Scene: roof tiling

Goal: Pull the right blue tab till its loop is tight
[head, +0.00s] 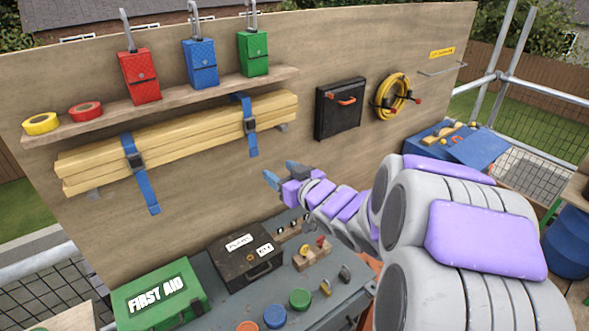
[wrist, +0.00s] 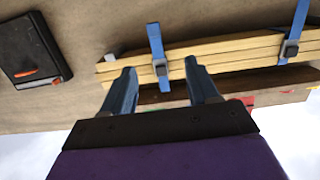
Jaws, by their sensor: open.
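The right blue tab (head: 253,149) hangs below a dark buckle (head: 249,126) on the right strap, which loops around a stack of yellow boards (head: 185,141). In the wrist view the tab (wrist: 154,36) points up in the picture from its buckle (wrist: 161,68). My gripper (head: 281,174) is open and empty, to the right of and below the tab in the head view. In the wrist view the buckle shows between the fingertips of my gripper (wrist: 160,69), beyond them, with no contact seen. How slack the loop is, I cannot tell.
A left blue strap (head: 140,175) crosses the boards too. A shelf (head: 180,97) above holds red, blue and green pouches and two tape rolls. A black case (head: 340,107) and a yellow coil (head: 393,97) hang at right. A bench (head: 215,290) with boxes stands below.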

